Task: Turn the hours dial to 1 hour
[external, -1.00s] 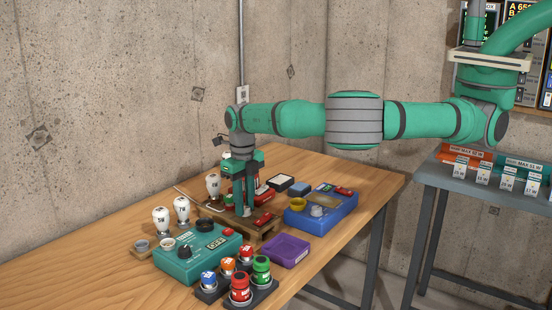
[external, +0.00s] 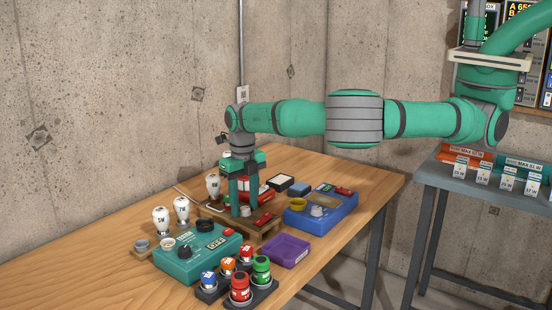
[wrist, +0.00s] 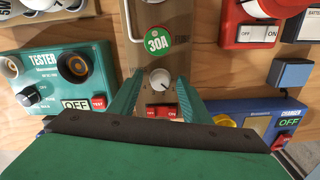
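A pale round dial (wrist: 160,79) with a dark, unreadable scale is on a metal plate (wrist: 139,52), below a green 30A disc (wrist: 158,41) in the wrist view. It looks like the hours dial, but no hours label is legible. The dial also shows small in the external view (external: 245,211). My gripper (wrist: 155,80) is open and empty, pointing down over the plate. Its two green fingers stand apart on either side of the dial, and I cannot tell whether they touch it. In the external view my gripper (external: 243,214) is above the wooden stand.
A red switch (wrist: 162,111) is just below the dial. The teal tester (wrist: 67,80) is left, the blue charger (external: 325,214) right. A purple tray (external: 287,251) and several coloured fuses are nearer the table's front edge. White bulbs (external: 161,221) stand at left.

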